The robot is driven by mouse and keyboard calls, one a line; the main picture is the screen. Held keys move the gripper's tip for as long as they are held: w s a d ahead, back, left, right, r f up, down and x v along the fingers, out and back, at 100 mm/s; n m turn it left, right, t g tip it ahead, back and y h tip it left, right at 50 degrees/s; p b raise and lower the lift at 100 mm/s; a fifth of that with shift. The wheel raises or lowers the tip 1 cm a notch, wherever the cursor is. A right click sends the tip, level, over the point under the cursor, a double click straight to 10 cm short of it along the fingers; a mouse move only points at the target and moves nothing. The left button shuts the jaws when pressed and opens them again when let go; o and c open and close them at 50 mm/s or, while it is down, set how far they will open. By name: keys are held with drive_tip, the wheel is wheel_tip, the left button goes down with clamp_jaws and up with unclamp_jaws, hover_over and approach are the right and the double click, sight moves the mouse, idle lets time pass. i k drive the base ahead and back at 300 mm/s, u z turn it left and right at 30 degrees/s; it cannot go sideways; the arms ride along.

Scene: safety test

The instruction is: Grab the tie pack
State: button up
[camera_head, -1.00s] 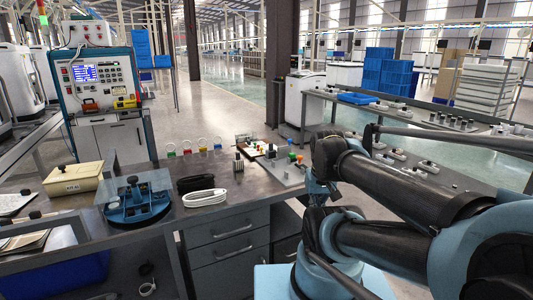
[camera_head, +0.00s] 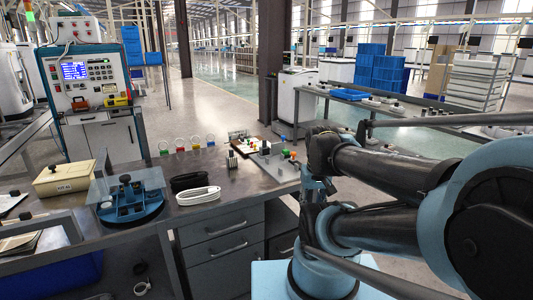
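No label reading tie pack is legible. Two looped bundles lie side by side on the dark workbench (camera_head: 130,243): a white one (camera_head: 199,196) nearer the front edge and a black one (camera_head: 189,181) just behind it. Either could be the tie pack; I cannot tell which. My dark and light-blue arm fills the right side of the view, to the right of both bundles and apart from them. I cannot make out my gripper's fingers; they are out of view or hidden by the arm links.
A blue round fixture with a clear plate (camera_head: 130,206) and a cream box (camera_head: 66,180) stand left of the bundles. Drawers (camera_head: 222,240) are below. A control cabinet (camera_head: 87,82) stands behind.

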sight(264, 149)
drive_tip(key=z, duration=1.55)
drive_tip(key=k, duration=1.4)
drive_tip(key=u, duration=1.3)
drive_tip(key=i, duration=1)
drive_tip(key=z, duration=0.05)
